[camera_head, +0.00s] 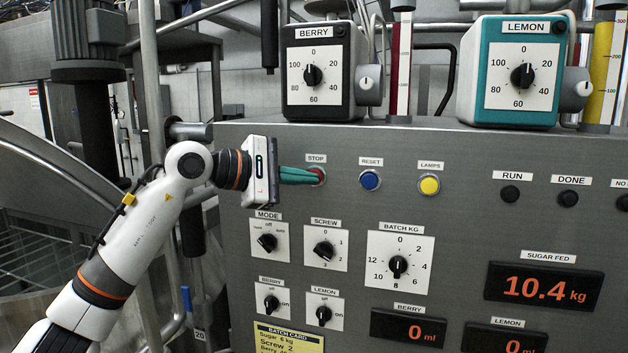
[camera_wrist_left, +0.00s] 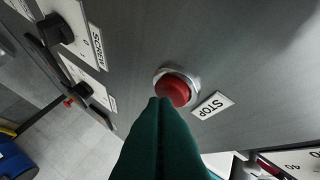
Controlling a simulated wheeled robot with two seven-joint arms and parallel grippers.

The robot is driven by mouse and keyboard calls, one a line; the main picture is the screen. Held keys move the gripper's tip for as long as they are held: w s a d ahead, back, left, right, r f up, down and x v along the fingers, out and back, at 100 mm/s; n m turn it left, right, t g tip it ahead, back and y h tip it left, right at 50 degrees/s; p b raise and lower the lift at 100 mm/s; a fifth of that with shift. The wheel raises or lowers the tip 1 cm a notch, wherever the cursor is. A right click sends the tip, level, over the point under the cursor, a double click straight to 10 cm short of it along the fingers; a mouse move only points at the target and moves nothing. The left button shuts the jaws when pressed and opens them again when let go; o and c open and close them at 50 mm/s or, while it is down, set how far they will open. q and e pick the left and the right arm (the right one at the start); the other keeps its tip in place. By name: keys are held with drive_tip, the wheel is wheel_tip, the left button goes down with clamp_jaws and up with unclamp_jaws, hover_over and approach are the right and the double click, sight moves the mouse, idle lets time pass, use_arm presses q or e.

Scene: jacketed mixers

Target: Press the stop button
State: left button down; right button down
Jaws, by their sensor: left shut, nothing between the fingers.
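The red stop button (camera_head: 318,175) sits on the grey panel under the label STOP, at the left end of the button row. In the left wrist view the red stop button (camera_wrist_left: 174,91) shows in its metal ring, with the STOP label beside it. My left gripper (camera_head: 316,178) is shut and empty, its green fingers pointing at the button and covering part of it in the head view. In the left wrist view the closed fingertips (camera_wrist_left: 160,101) are right at the button's edge. I cannot tell whether they touch it. My right gripper is not in view.
To the right are a blue reset button (camera_head: 370,180) and a yellow lamps button (camera_head: 429,185). Below are the mode knob (camera_head: 267,242) and screw knob (camera_head: 325,250). The sugar display (camera_head: 544,287) reads 10.4 kg. Berry (camera_head: 318,70) and lemon (camera_head: 515,70) dial boxes stand above.

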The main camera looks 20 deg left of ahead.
use_arm(q)
drive_tip(key=shift+s, duration=0.55)
drive_tip(key=s+b, duration=0.3)
drive_tip(key=s, duration=0.2)
drive_tip(key=shift+a, duration=0.15)
idle(0.5)
